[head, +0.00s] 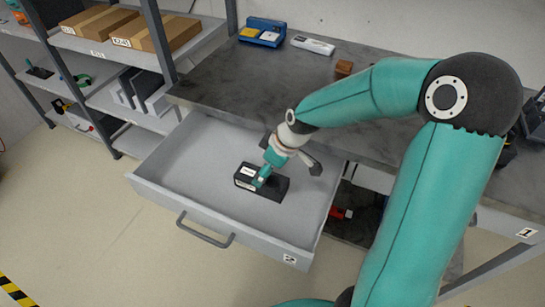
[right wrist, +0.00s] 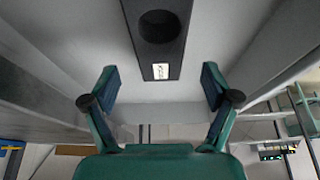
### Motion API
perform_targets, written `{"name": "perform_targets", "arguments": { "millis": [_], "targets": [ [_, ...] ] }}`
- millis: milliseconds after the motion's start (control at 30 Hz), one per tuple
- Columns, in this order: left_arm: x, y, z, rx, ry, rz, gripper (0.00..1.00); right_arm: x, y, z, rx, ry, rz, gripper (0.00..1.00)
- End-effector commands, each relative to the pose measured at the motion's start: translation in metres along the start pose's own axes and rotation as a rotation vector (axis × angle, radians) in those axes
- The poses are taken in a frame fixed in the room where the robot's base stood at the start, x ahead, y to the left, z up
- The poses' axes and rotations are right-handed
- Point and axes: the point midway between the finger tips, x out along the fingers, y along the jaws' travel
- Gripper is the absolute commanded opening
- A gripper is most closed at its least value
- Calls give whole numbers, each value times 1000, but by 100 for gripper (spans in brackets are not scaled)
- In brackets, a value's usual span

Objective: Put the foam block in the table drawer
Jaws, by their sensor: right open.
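A black block with a white label, which I take to be the foam block (head: 274,187), lies on the floor of the open table drawer (head: 180,172). In the right wrist view the block (right wrist: 158,50) shows a round dark recess and its label end, lying ahead between my spread fingers. The drawer, marked 2, is pulled out from under the grey worktop. My right gripper (head: 264,174) is inside the drawer at the block; it is open (right wrist: 160,88), with no finger visibly closed on the block. It hides part of the block in the head view. My left gripper is not in view.
The worktop (head: 225,75) holds a blue bin (head: 262,32), a white box (head: 312,45) and a small brown block (head: 343,68). A shelf rack with cardboard boxes (head: 135,25) stands at left. The drawer's left part and the floor in front are clear.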

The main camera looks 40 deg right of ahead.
Motion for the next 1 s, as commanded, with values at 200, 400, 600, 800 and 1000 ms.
{"name": "perform_targets", "arguments": {
  "millis": [200,400,600,800,1000],
  "targets": [
    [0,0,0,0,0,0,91,-43,1,-1,0,4,3,87],
    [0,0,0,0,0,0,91,-63,0,0,0,0,0,87],
    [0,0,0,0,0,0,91,-66,0,0,0,-1,-1,87],
    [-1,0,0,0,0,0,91,-66,0,0,0,0,-1,87],
    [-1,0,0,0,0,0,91,-66,0,0,0,-1,-1,87]
  ]
}}
